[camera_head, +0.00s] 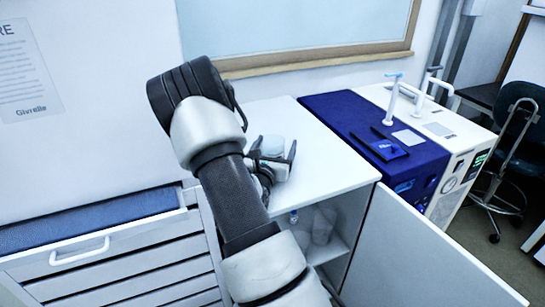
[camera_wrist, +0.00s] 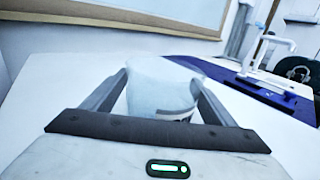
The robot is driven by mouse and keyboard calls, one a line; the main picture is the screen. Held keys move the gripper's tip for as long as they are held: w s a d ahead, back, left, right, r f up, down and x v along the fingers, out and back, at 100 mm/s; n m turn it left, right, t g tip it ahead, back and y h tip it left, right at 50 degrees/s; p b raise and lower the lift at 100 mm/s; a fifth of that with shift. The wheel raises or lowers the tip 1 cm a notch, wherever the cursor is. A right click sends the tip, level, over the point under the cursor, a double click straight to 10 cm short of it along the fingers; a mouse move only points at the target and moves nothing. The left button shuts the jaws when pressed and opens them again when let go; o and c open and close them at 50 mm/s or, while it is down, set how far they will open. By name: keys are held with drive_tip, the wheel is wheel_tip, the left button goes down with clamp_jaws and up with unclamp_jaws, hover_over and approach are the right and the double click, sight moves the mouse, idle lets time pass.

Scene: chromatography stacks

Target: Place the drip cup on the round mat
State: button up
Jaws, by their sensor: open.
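A pale, translucent bluish cup (camera_head: 272,144), which looks like the drip cup, stands upright on the white cabinet top. My gripper (camera_head: 272,158) is open around it, with one finger on each side. In the wrist view the cup (camera_wrist: 160,88) is between the two dark fingers of my gripper (camera_wrist: 160,82). Whether the fingers touch it is unclear. The gripper bar hides the lower part of the cup. I cannot make out a round mat in either view.
The white cabinet top (camera_head: 325,160) is clear to the right of the cup. The cabinet door (camera_head: 425,255) stands open below, showing glassware inside. A blue-covered bench (camera_head: 345,115) with white fixtures is on the right. A drawer (camera_head: 100,245) stands open at left.

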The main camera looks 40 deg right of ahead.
drive_tip(key=shift+r, duration=0.1)
drive_tip(key=c, duration=1.2)
